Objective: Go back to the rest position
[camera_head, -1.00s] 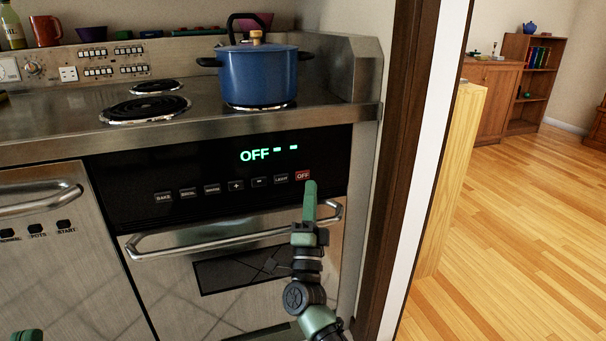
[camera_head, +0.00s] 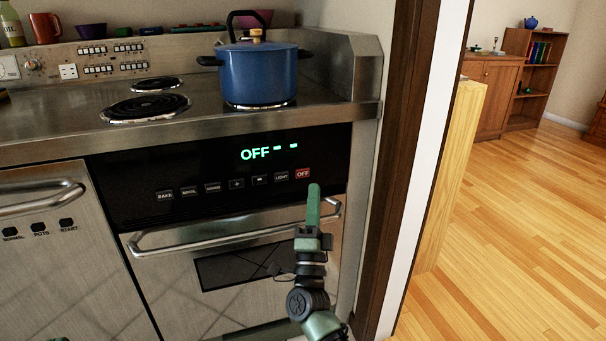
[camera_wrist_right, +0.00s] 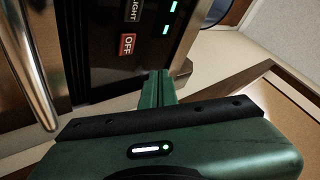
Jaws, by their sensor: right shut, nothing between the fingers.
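My right gripper (camera_head: 314,192) is shut and empty, its green fingers together. It points up at the black oven control panel (camera_head: 125,206), just below and right of the red OFF button (camera_head: 303,174). In the right wrist view the shut fingers (camera_wrist_right: 156,88) are close below the OFF button (camera_wrist_right: 128,45); I cannot tell how wide the gap is. The panel display (camera_head: 255,154) reads "OFF" in green. Of my left arm, only a small green bit shows at the bottom left edge of the head view; its gripper does not show.
The oven handle (camera_head: 190,247) runs just below and left of my right gripper; it also shows in the wrist view (camera_wrist_right: 36,62). A blue pot (camera_head: 260,76) stands on the hob. A dark door frame (camera_head: 398,150) rises at the right, with open wooden floor (camera_head: 510,240) beyond.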

